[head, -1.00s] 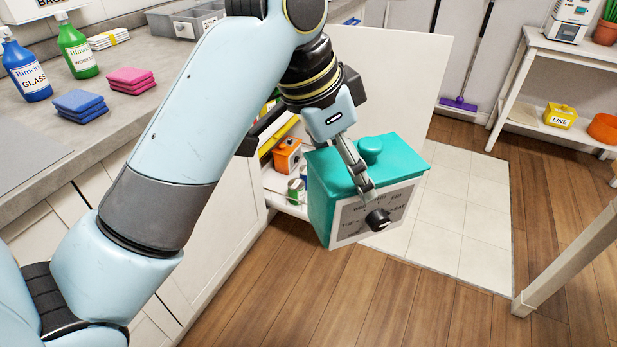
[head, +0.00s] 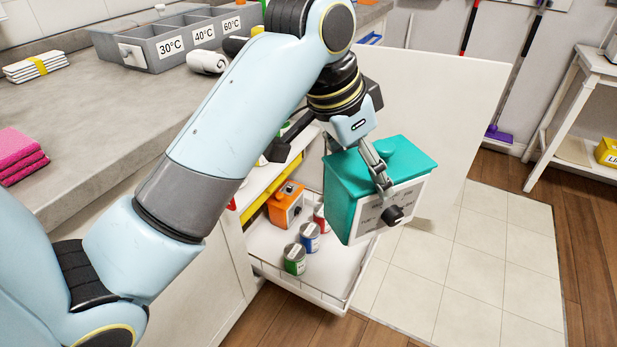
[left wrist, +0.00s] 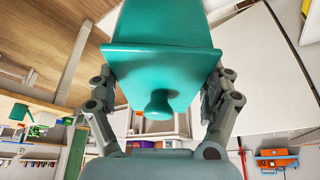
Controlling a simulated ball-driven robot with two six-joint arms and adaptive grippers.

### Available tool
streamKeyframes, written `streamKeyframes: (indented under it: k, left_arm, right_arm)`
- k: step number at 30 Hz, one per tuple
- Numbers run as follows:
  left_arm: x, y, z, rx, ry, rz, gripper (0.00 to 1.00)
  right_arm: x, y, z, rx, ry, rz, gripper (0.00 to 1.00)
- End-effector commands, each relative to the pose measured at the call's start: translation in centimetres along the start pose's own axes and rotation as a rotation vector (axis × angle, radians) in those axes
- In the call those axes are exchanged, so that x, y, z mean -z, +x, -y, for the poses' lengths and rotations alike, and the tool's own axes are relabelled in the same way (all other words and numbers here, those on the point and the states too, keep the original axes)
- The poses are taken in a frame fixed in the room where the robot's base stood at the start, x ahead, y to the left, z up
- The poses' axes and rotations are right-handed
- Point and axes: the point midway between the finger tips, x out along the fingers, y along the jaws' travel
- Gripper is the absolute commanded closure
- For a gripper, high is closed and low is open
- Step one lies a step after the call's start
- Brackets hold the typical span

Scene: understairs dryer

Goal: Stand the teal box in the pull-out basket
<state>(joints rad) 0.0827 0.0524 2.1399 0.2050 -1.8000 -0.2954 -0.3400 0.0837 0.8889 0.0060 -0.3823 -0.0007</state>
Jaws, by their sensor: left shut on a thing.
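The teal box (head: 355,182) has a knob on its lid and a dial with a black knob on its light front panel. My left gripper (head: 380,172) is shut on it near the lid and holds it in the air, slightly tilted. In the left wrist view the teal box (left wrist: 160,55) sits between both fingers (left wrist: 160,92). The pull-out basket (head: 328,280) is a white tray drawn out below and left of the box. The box hangs above its right side, apart from it. The box hides part of the basket. My right gripper is not in view.
An orange box (head: 286,204) and several small cans, including a green one (head: 294,259) and a blue one (head: 309,237), stand in the basket. Its front-right floor looks clear. A white door panel (head: 440,110) stands behind. The grey counter (head: 90,120) lies left.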

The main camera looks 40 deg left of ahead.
Motion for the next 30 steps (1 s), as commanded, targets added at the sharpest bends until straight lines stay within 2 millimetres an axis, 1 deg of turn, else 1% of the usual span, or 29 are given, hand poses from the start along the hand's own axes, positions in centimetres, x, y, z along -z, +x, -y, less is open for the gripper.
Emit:
streamKeyframes:
  k: [1, 2, 3, 5, 7, 8, 9, 11, 12, 14, 15, 17, 18, 20, 21, 23, 24, 27, 30]
  left_arm:
    - [-0.7, 3.0, 0.7, 0.009, -0.021, 0.002, 0.74]
    - [-0.8, 4.2, 1.1, 0.015, -0.037, 0.001, 0.74]
    - [-1.1, 5.7, 1.6, 0.024, -0.058, 0.0, 0.74]
    - [-1.4, 8.1, 2.5, 0.036, -0.091, -0.002, 0.74]
    - [-1.8, 10.9, 3.6, 0.052, -0.131, -0.003, 0.74]
    - [-1.9, 12.1, 4.1, 0.058, -0.147, -0.005, 0.74]
    - [-2.2, 13.7, 4.7, 0.067, -0.17, -0.006, 0.74]
    - [-2.7, 16.1, 5.6, 0.079, -0.204, -0.006, 0.74]
    - [-3.0, 17.7, 6.3, 0.089, -0.227, -0.008, 0.74]
    - [-3.5, 20.2, 7.2, 0.101, -0.261, -0.008, 0.74]
    - [-3.9, 21.9, 7.9, 0.109, -0.284, -0.007, 0.74]
    - [-4.6, 24.3, 8.8, 0.122, -0.318, -0.006, 0.74]
    - [-5.0, 26.0, 9.5, 0.131, -0.341, -0.007, 0.74]
    - [-5.8, 28.5, 10.5, 0.143, -0.375, -0.005, 0.74]
    - [-6.3, 30.2, 11.1, 0.152, -0.398, -0.004, 0.74]
    - [-7.1, 32.6, 12.1, 0.165, -0.432, -0.002, 0.74]
    - [-7.7, 34.2, 12.7, 0.173, -0.452, -0.001, 0.74]
    - [-8.9, 37.5, 14.1, 0.193, -0.501, 0.001, 0.74]
    - [-9.8, 40.0, 15.2, 0.208, -0.538, 0.001, 0.74]
  right_arm:
    - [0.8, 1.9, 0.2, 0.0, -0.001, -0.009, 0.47]
    - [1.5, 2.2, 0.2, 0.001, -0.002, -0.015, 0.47]
    - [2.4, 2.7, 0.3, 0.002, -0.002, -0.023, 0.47]
    - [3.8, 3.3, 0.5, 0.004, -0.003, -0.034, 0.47]
    - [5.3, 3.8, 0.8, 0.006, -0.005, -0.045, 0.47]
    - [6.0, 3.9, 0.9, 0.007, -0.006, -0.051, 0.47]
    - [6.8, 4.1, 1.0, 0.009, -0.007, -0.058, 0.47]
    - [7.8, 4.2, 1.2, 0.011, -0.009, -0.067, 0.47]
    - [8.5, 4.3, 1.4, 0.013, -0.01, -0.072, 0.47]
    - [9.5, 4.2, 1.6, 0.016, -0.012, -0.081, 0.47]
    - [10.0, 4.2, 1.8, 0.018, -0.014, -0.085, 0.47]
    - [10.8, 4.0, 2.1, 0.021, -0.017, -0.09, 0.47]
    - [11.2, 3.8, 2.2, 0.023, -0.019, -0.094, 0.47]
    - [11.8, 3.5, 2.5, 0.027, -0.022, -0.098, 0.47]
    - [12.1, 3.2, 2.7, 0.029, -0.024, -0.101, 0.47]
    - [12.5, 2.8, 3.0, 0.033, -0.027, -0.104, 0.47]
    - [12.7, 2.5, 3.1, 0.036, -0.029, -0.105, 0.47]
    - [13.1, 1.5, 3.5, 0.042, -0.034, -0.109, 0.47]
    - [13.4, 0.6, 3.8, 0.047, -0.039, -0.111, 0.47]
